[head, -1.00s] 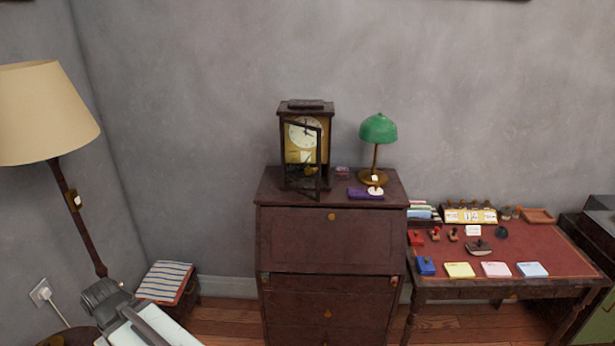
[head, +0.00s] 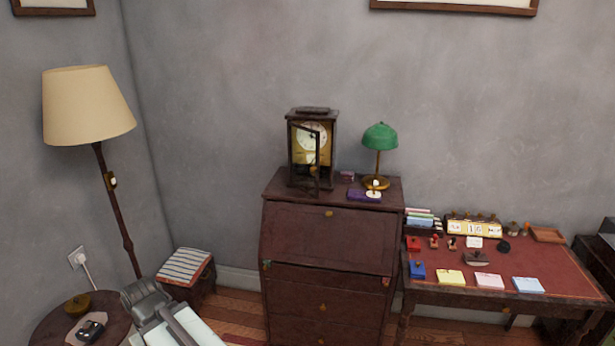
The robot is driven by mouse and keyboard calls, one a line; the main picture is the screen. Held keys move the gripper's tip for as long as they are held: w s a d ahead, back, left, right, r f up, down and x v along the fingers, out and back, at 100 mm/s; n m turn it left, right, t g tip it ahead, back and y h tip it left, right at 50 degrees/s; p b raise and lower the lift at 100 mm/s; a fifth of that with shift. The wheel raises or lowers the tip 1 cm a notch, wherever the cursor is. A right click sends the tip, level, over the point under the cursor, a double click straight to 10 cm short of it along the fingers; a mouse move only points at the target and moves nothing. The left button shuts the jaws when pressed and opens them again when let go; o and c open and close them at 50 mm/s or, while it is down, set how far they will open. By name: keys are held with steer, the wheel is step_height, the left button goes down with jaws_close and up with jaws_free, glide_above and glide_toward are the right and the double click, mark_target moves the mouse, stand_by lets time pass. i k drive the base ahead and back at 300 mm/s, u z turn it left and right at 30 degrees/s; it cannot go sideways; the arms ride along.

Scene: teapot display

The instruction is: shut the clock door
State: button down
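The clock (head: 313,148) is a dark wooden case with a white dial and brass-coloured parts. It stands upright on top of the dark red bureau, left of the green lamp. Its narrow framed door (head: 317,163) stands open, swung out toward me, and crosses in front of the right part of the dial. At the bottom left is the grey end of my arm, with what seems to be my gripper (head: 147,298). It is far from the clock and not touching it. Its fingers cannot be made out, and I see nothing held there.
On the bureau (head: 325,240), a green lamp (head: 380,138) and purple item (head: 362,195) stand right of the clock. A stamp-covered desk (head: 540,270) is at right. A floor lamp (head: 88,105), round table (head: 50,325) and striped-topped stool (head: 184,265) are at left.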

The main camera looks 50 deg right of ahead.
mark_target(317, 133)
steer(key=u, duration=0.25)
steer(key=i, duration=1)
